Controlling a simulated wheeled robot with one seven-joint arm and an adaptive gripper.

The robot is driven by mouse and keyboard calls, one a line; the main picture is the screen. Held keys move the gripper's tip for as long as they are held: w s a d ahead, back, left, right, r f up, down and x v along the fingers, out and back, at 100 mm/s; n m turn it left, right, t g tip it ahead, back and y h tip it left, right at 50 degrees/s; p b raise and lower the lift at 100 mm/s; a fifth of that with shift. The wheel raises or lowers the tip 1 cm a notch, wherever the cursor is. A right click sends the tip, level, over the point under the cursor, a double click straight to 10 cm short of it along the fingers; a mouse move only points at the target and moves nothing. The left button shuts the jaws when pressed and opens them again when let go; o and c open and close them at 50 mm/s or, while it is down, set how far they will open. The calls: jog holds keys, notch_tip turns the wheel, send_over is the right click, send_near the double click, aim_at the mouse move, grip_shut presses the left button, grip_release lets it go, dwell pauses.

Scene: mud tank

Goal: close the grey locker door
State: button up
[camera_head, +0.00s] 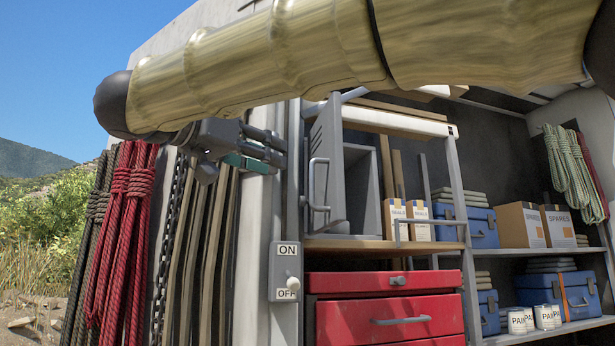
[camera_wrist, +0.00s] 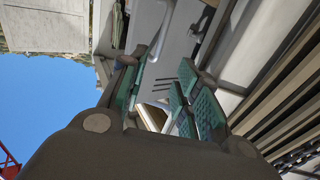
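The grey locker (camera_head: 363,185) stands on the wooden shelf above a red drawer cabinet. Its door (camera_head: 330,150) is swung open toward me and shows nearly edge-on, with a bar handle (camera_head: 313,188) on its left side. The door also shows in the wrist view (camera_wrist: 177,62), with dark vent slits. My gripper (camera_head: 268,153) is left of the door, in front of the pale post, and looks apart from the door. In the wrist view my gripper (camera_wrist: 163,88) has its green-padded fingers spread with nothing held between them. Part of the locker's inside is hidden behind the door.
My arm crosses the top of the head view. An ON/OFF switch box (camera_head: 285,272) is on the post below my gripper. Red ropes (camera_head: 128,235) hang at left. The red drawer cabinet (camera_head: 385,310) is below the locker; small boxes (camera_head: 407,218) stand right of it.

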aim_at(312, 171)
jog(key=p+x, duration=0.2)
jog(key=x, duration=0.9)
jog(key=shift+s+d, duration=0.15)
jog(key=shift+s+d, duration=0.1)
grip_shut()
